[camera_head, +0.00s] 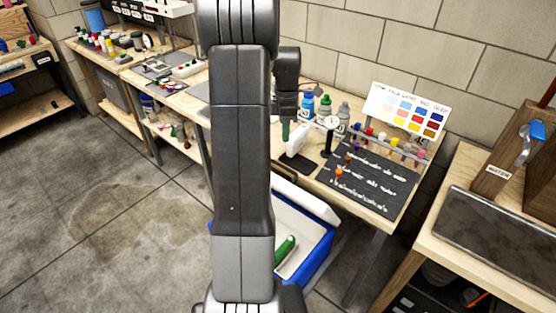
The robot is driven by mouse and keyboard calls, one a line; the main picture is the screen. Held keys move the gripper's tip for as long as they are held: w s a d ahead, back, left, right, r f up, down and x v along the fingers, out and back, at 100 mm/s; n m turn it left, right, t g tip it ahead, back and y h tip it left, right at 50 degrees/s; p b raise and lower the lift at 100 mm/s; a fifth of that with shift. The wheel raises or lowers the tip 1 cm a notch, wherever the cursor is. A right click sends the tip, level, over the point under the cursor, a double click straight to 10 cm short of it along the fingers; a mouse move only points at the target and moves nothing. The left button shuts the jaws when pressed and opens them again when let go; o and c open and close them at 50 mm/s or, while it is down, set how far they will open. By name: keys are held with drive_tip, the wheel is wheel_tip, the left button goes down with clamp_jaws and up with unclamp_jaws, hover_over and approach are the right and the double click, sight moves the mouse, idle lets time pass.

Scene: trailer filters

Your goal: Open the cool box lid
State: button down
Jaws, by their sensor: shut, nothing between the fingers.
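The cool box (325,252) stands on the floor below the workbench, blue outside with a white rim and interior. Its inside shows from above, with a green object (285,249) in it. A white panel with a blue edge, which looks like the lid (306,199), is tilted up at its back side. My arm hides the box's left part. My gripper (287,118) is small and dark at the end of my wrist, above the bench and up from the box. It is shut and empty, apart from the lid. Its fingertips are hard to make out.
The workbench holds bottles (325,108), a white stand-like object (298,140), a colour chart (406,112) and a dark mat (368,182). Another bench with a dark tray (500,245) stands at right. Open concrete floor (110,235) lies at left. A block wall is behind.

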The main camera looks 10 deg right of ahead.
sight(288, 184)
drive_tip(key=s+a+n+t+h, duration=0.25)
drive_tip(key=s+a+n, duration=0.2)
drive_tip(key=n, duration=0.45)
drive_tip(key=shift+t, duration=0.35)
drive_tip(key=x, duration=0.3)
drive_tip(key=p+x, duration=0.1)
drive_tip(key=x, duration=0.5)
drive_tip(key=shift+w+a+f, duration=0.15)
drive_tip(key=shift+a+f, duration=0.15)
drive_tip(key=shift+f, duration=0.15)
drive_tip(key=shift+r, duration=0.15)
